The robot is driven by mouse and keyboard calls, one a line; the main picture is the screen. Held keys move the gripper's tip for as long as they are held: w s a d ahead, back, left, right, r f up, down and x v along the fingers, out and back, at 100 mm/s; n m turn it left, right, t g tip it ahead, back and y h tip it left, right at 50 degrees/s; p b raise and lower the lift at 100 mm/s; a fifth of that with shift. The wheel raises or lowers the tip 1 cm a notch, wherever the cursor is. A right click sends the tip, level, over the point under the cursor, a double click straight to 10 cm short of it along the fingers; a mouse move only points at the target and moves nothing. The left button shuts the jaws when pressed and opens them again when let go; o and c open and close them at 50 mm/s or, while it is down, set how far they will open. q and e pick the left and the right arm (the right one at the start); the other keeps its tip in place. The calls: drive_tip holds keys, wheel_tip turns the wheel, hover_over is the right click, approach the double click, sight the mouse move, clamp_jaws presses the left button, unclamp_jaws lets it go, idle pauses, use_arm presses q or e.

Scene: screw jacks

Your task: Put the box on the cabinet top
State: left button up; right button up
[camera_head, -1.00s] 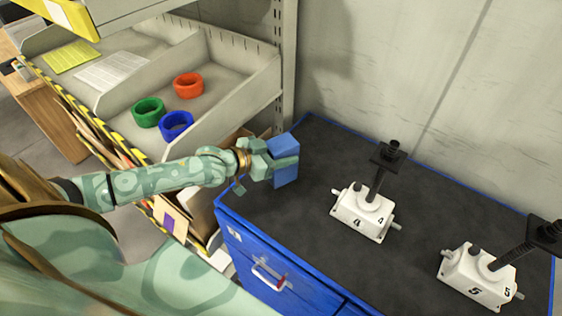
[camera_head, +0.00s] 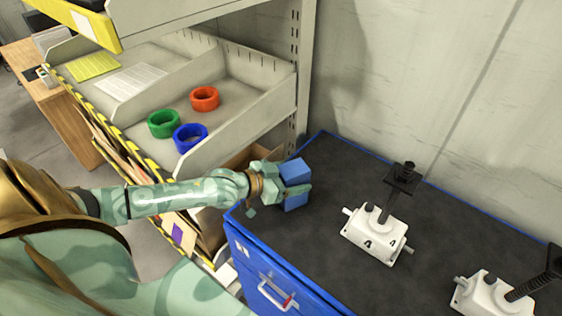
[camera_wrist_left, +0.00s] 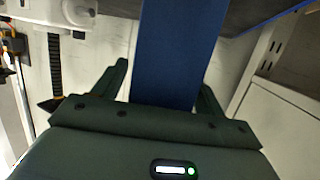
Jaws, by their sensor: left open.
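The blue box (camera_head: 295,198) stands upright at the left end of the cabinet's dark top (camera_head: 345,170), near its edge. It looks set on that top, but its bottom contact is hard to make out. My left gripper (camera_head: 289,182) is open, with its fingers on either side of the box. In the left wrist view the box (camera_wrist_left: 178,50) fills the space between the fingers of my left gripper (camera_wrist_left: 165,85). The blue cabinet front (camera_head: 262,265) has a drawer handle. My right gripper is out of view.
Two white screw jacks, one marked 4 (camera_head: 375,237) and another (camera_head: 492,295), stand on the cabinet top right of the box. A grey shelf tray (camera_head: 240,75) at left holds red (camera_head: 205,94), green (camera_head: 163,119) and blue rings (camera_head: 190,128). A wall rises behind.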

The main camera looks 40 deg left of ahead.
use_arm(q)
drive_tip(key=p+v, duration=0.1)
drive_tip(key=v, duration=1.1)
drive_tip(key=shift+p, duration=0.35)
